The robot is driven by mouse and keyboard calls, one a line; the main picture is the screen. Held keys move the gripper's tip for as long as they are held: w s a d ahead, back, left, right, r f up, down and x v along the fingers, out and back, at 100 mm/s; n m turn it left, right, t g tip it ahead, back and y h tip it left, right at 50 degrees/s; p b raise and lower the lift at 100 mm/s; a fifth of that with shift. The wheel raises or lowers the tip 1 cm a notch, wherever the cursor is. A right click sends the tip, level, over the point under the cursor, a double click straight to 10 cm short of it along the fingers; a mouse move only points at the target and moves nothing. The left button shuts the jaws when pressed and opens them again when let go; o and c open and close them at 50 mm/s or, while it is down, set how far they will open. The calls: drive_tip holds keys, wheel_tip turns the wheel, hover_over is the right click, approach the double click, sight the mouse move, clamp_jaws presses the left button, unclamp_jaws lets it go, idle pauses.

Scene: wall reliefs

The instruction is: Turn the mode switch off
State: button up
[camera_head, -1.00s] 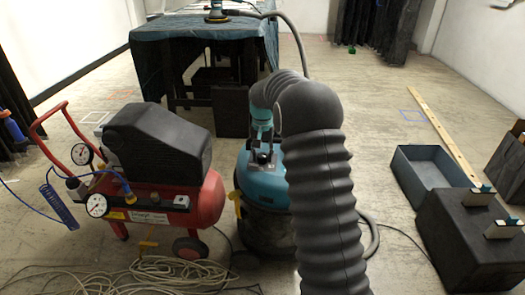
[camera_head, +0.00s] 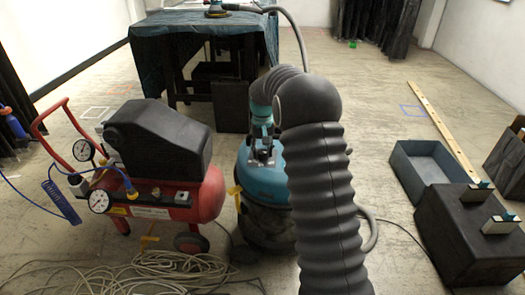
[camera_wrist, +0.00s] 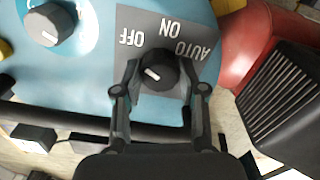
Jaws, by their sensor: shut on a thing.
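The mode switch (camera_wrist: 157,71) is a round black knob on a grey label plate (camera_wrist: 200,22) on the blue vacuum. The words OFF, ON and AUTO read upside down around it in the wrist view. A short white mark shows on the left part of the knob's face; I cannot tell which word it points at. My gripper (camera_wrist: 158,76) is shut on the knob, one finger on each side. In the head view the vacuum (camera_head: 277,185) stands mid-floor, with my gripper (camera_head: 262,153) over its top; my arm hides part of it and the knob.
A second dial (camera_wrist: 50,24) sits left of the switch. A red air compressor (camera_head: 160,165) stands close left of the vacuum, with loose hose (camera_head: 165,272) on the floor. A blue bin (camera_head: 428,172) and black box (camera_head: 470,240) stand right. A covered table (camera_head: 200,45) is behind.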

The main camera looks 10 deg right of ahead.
sight(262, 151)
drive_tip(key=o, duration=1.1)
drive_tip(key=shift+o, duration=0.2)
wheel_tip(262, 151, up, 12)
drive_tip(key=shift+w, duration=0.1)
